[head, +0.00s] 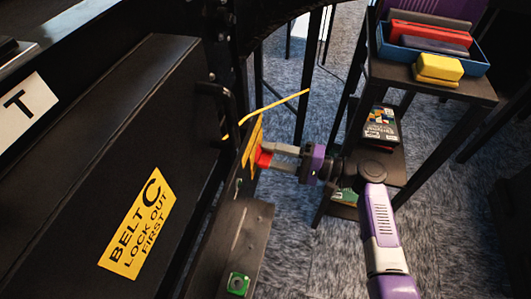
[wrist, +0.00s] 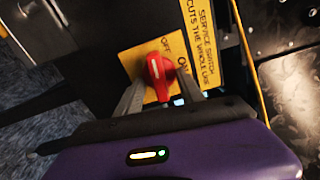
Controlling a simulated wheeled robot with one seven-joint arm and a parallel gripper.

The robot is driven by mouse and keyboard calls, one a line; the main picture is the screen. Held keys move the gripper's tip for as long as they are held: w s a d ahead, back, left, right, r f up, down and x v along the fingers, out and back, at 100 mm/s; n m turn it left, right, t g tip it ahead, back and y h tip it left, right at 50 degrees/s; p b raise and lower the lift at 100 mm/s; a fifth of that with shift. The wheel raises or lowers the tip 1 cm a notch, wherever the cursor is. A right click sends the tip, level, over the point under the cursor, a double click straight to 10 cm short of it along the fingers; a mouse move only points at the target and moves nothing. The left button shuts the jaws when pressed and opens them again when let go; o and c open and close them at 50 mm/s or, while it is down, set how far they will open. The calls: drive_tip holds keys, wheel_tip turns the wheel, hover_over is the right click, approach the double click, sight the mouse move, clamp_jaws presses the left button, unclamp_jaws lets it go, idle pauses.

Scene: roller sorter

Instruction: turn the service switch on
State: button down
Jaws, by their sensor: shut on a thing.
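The service switch is a red rotary knob (wrist: 159,74) on a yellow plate (wrist: 139,62) marked OFF and ON, beside a label reading "SERVICE SWITCH CUTS THE WHOLE LINE". In the wrist view the knob's white mark is tilted, and I cannot tell surely which word it points to. My gripper (wrist: 160,88) is shut on the red knob, one finger on each side. In the head view the knob (head: 264,158) shows at the tips of my gripper (head: 268,156), against the side of the black machine. The plate is seen nearly edge-on there.
A black cover with a yellow "BELT C LOCK OUT FIRST" label (head: 138,224) fills the left. A yellow rod or cable (head: 275,106) passes above my gripper. A stand (head: 428,83) with a blue tray (head: 433,61) is at right. Carpet shows between.

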drive_tip(key=shift+a+r+m+p, duration=0.25)
drive_tip(key=shift+a+m+p, duration=0.1)
drive_tip(key=shift+m+p, duration=0.6)
drive_tip(key=shift+a+r+m+p, duration=0.3)
drive_tip(key=shift+m+p, duration=0.45)
drive_tip(key=shift+m, duration=0.3)
drive_tip(key=shift+m+p, duration=1.5)
drive_tip(key=shift+m, duration=0.8)
drive_tip(key=m+p, duration=0.2)
drive_tip(key=m, duration=0.2)
drive_tip(key=m+p, duration=0.1)
drive_tip(key=m, duration=0.4)
drive_tip(key=shift+f+p, duration=0.15)
drive_tip(key=shift+p, duration=0.2)
drive_tip(key=c, duration=1.3)
unclamp_jaws()
drive_tip(key=shift+f+v, duration=0.15)
drive_tip(key=shift+v, duration=1.65)
drive_tip(key=shift+f+v, duration=0.2)
drive_tip(key=shift+v, duration=1.65)
